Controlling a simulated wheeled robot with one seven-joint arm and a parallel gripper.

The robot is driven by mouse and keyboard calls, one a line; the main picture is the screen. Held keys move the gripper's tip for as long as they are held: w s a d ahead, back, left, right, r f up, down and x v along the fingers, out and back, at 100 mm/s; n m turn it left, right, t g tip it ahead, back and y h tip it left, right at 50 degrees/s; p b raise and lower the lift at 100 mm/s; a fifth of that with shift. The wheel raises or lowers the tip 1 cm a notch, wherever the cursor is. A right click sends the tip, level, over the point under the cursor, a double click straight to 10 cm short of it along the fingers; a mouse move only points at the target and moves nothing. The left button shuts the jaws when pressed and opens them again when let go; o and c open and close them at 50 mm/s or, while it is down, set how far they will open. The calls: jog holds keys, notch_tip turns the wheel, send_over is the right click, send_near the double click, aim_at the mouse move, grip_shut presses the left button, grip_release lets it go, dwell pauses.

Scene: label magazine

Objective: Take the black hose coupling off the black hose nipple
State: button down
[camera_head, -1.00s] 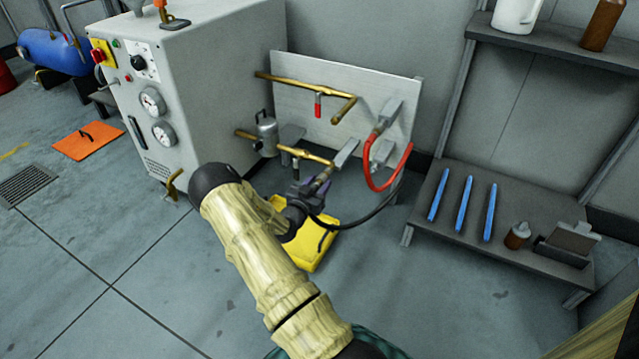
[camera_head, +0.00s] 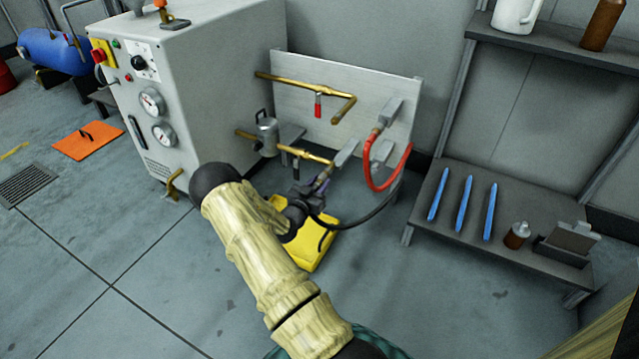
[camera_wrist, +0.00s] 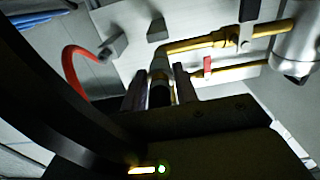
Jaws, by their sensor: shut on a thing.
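My gripper (camera_head: 308,188) is low in front of the pale panel, below the lower brass pipe. In the wrist view its two fingers (camera_wrist: 159,90) are closed on either side of the dark hose coupling (camera_wrist: 160,96). A grey nipple-like end (camera_wrist: 159,62) lies in line just above the coupling, near a brass elbow. I cannot tell whether the two are still joined. The black hose (camera_head: 365,214) curves right from the gripper towards the panel's lower right. My wrist hides most of the coupling in the head view.
A yellow tray (camera_head: 318,262) lies on the floor below the gripper. A red hose (camera_head: 374,180) loops at the panel (camera_head: 320,85). A grey machine cabinet (camera_head: 215,100) stands left. A low shelf (camera_head: 425,215) with blue rods is right. Floor in front is clear.

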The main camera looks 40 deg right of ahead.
jog(key=shift+d+r, duration=0.3)
jog(key=shift+s+a, duration=0.25)
jog(key=shift+a, duration=0.1)
jog(key=shift+p+v, duration=0.95)
jog(key=shift+v, duration=1.65)
jog(key=shift+w+a+f, duration=0.1)
jog(key=shift+w+f, duration=0.05)
jog(key=shift+f, duration=0.05)
